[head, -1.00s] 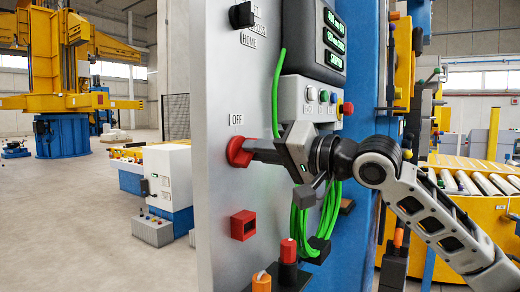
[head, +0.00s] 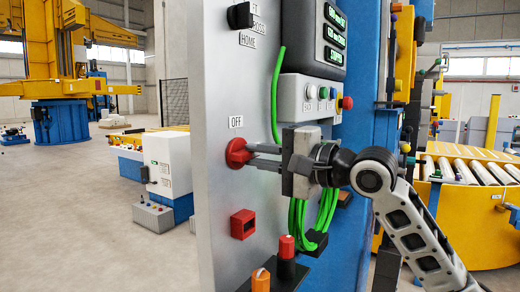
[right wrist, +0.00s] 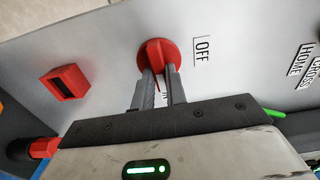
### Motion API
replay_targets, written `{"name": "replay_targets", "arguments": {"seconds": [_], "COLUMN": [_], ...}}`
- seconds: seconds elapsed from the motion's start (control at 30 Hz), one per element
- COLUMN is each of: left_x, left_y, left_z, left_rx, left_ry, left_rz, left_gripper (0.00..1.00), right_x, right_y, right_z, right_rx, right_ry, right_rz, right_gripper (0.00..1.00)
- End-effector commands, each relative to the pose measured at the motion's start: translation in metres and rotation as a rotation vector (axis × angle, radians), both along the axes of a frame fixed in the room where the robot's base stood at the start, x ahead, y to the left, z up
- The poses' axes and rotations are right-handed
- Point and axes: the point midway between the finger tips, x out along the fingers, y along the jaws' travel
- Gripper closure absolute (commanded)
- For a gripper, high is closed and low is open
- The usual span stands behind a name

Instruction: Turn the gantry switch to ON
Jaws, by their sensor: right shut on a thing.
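The gantry switch is a round red knob (head: 238,153) on the grey panel (head: 215,80), just below the OFF label (head: 236,122). My right gripper (head: 252,155) comes in from the right with its two fingers on the knob. In the right wrist view, the fingers (right wrist: 160,88) are shut on the raised bar of the red knob (right wrist: 157,52). The bar lies across the panel, not toward the OFF label (right wrist: 202,50). A second label by the fingers is mostly hidden; only a letter like N shows. My left gripper is not in view.
A red square socket (head: 243,224) is below the knob. Green cables (head: 298,215) hang behind my right gripper. A button box (head: 312,98) and a black selector (head: 241,16) sit higher up. Red and orange posts (head: 286,247) stand below. Open floor lies left.

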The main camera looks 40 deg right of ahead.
Motion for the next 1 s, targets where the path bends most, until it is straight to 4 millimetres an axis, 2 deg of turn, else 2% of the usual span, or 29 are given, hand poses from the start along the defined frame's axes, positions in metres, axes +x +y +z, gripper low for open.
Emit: {"name": "replay_targets", "arguments": {"seconds": [0.6, 0.63, 0.7, 1.0], "left_x": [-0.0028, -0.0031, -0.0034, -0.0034], "left_y": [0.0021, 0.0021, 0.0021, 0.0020], "left_z": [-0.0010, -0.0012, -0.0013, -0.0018], "left_rx": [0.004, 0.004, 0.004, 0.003], "left_ry": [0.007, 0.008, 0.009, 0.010], "left_rz": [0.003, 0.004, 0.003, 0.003], "left_gripper": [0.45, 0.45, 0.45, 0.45], "right_x": [0.0001, 0.0001, 0.0001, -0.0010], "right_y": [-0.0006, -0.0006, -0.0005, -0.0007], "right_z": [0.0001, 0.0001, 0.0001, -0.0005], "right_rx": [0.040, 0.040, 0.039, 0.036], "right_ry": [0.014, 0.014, 0.015, 0.014], "right_rz": [-0.002, -0.002, -0.001, -0.001], "right_gripper": [1.00, 0.81, 0.65, 0.65]}}
